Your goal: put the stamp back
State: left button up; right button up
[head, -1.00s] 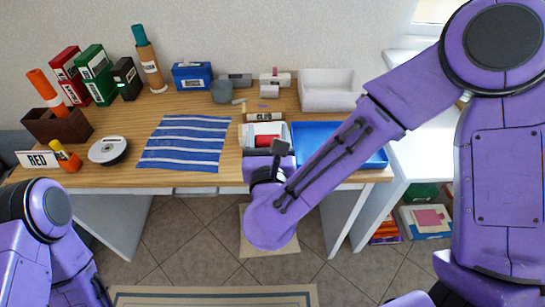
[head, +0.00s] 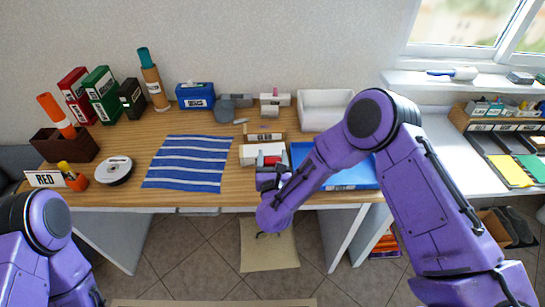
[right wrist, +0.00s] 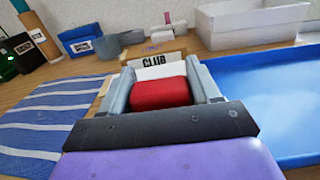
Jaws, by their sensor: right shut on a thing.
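My right gripper (right wrist: 162,92) is shut on a red block with a white part behind it, which I take to be the stamp (right wrist: 160,94). The stamp also shows in the head view (head: 270,160), partly hidden by my gripper (head: 270,168). It is over or at the desk's front edge, just in front of a wooden block labelled CLUB (right wrist: 155,61). I cannot tell whether the stamp's underside touches anything. My left gripper is out of view; only its arm shows at the lower left of the head view.
A blue tray (head: 350,178) lies right of the gripper and a blue striped cloth (head: 190,162) left. Behind are a white bin (head: 325,108), a grey mug (head: 224,109) and a blue box (head: 195,96).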

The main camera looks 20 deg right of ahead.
jog(key=shift+f, duration=0.1)
jog(key=o, duration=0.9)
jog(key=shift+c, duration=0.2)
jog(key=shift+r, duration=0.3)
jog(key=b+v, duration=0.4)
jog(key=v, duration=0.8)
jog(key=s+d+f+n+g+y, duration=0.1)
jog(key=s+d+f+n+g, duration=0.25)
jog(key=f+n, duration=0.5)
jog(key=s+d+f+n+g+y, duration=0.1)
jog(key=s+d+f+n+g, duration=0.3)
jog(key=f+n, duration=0.5)
jog(key=s+d+f+n+g, duration=0.3)
jog(key=s+d+f+n, duration=0.1)
jog(key=s+n, duration=0.3)
jog(key=s+d+f+n+g, duration=0.3)
jog(key=s+n, duration=0.5)
jog(key=s, duration=0.3)
jog(key=shift+s+d+f+g, duration=0.4)
jog(key=shift+d+f, duration=0.15)
jog(key=shift+d, duration=0.35)
